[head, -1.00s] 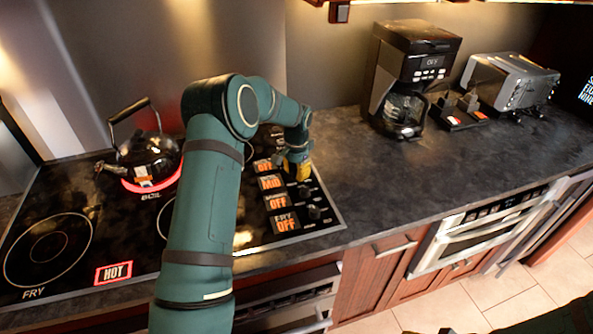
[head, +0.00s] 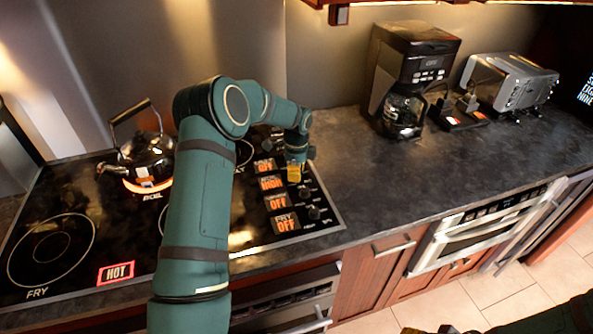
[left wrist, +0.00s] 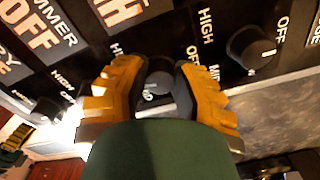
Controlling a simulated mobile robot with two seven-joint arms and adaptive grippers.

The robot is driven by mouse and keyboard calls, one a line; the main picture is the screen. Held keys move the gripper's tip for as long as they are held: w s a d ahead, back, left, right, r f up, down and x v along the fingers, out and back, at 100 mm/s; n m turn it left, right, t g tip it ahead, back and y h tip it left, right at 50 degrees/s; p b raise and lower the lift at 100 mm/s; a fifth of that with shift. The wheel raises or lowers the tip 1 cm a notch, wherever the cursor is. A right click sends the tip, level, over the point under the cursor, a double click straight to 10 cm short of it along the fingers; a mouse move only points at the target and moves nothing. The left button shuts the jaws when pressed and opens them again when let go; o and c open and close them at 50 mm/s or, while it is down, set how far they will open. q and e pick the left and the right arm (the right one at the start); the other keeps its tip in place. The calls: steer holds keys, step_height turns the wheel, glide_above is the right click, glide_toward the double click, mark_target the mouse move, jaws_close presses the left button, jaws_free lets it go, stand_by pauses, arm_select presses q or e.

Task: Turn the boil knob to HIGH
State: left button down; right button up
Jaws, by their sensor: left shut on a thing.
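The boil knob (left wrist: 160,72) is a dark round knob between the yellow fingers of my left gripper (left wrist: 160,88) in the left wrist view. The fingers are shut on it from both sides. In the head view my left gripper (head: 295,172) reaches down to the control panel (head: 327,222) and hides the knob. The orange display (head: 270,184) beside it appears to read HIGH. The kettle (head: 146,155) stands on the burner marked BOIL, which glows orange-white. A bit of my right gripper (head: 430,331) shows at the bottom edge, too cut off to judge.
Other displays read OFF, with knobs close beside the held one; one neighbouring knob (left wrist: 252,47) is near the fingers. A HOT sign (head: 116,273) glows by the fry burner. A coffee maker (head: 409,75) and toaster (head: 510,82) stand at the back right.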

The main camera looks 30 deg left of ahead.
arm_select(q)
steer(key=shift+m, duration=1.5)
steer(key=c, duration=0.7)
jaws_free()
steer(key=shift+r, duration=0.1)
step_height(320, 180, up, 12)
steer(key=shift+f, duration=0.1)
steer(key=shift+s+f, duration=0.1)
